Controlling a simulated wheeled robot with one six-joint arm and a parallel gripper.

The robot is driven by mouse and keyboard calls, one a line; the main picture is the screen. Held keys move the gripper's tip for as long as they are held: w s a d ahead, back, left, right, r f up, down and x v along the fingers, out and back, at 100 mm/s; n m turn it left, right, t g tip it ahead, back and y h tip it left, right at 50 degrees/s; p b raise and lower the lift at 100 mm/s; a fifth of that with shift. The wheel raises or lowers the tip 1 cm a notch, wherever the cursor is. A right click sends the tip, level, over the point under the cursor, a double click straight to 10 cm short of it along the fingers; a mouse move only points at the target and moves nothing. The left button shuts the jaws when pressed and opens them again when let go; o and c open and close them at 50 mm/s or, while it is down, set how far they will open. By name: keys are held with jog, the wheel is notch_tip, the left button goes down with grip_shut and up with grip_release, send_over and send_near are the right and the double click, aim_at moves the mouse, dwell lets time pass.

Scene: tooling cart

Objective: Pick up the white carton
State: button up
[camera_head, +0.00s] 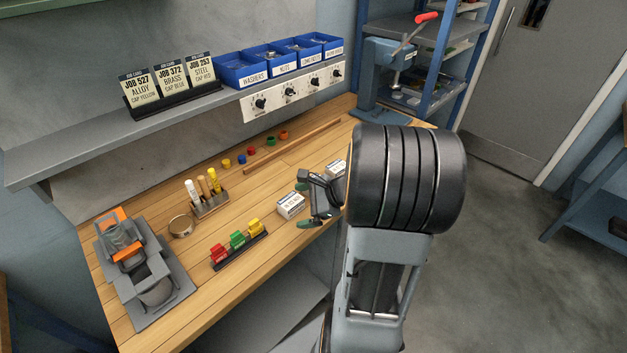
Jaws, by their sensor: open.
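A small white carton (290,206) with dark print lies on the wooden bench, just left of my gripper. A second white carton (335,168) lies farther back, partly hidden behind my arm. My gripper (305,205) is open, with its dark fingers and green tips low near the bench, one tip on the far side and one on the near side of the first carton's right end. I cannot tell whether the fingers touch the carton or overlap it.
A coloured clip rack (240,251), a block with upright pens (211,206) and a round tin (181,226) stand to the left. A grey and orange machine (140,260) is at the far left. A wooden strip (290,147) and several coloured caps lie behind.

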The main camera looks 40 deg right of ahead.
jog(key=d+m+t+h, duration=0.1)
jog(key=d+m, duration=0.2)
jog(key=d, duration=0.1)
jog(key=d+f+m+t+h, duration=0.1)
jog(key=d+m+t, duration=0.1)
jog(key=d+m, duration=0.1)
jog(key=d+m+t+h+p, duration=0.1)
jog(key=d+m+t, duration=0.1)
jog(key=d+m, duration=0.2)
jog(key=shift+d+f, duration=0.3)
jog(key=shift+d, duration=0.45)
jog(key=shift+m+h, duration=0.4)
jog(key=shift+m, duration=0.1)
jog(key=x, duration=0.4)
jog(key=d+p+x, duration=0.1)
jog(key=x, duration=0.2)
jog(key=shift+w, duration=0.2)
jog(key=shift+p+x, duration=0.85)
jog(key=shift+x, duration=2.15)
jog(key=shift+r+t, duration=0.1)
jog(key=shift+t, duration=0.2)
jog(key=c, duration=1.2)
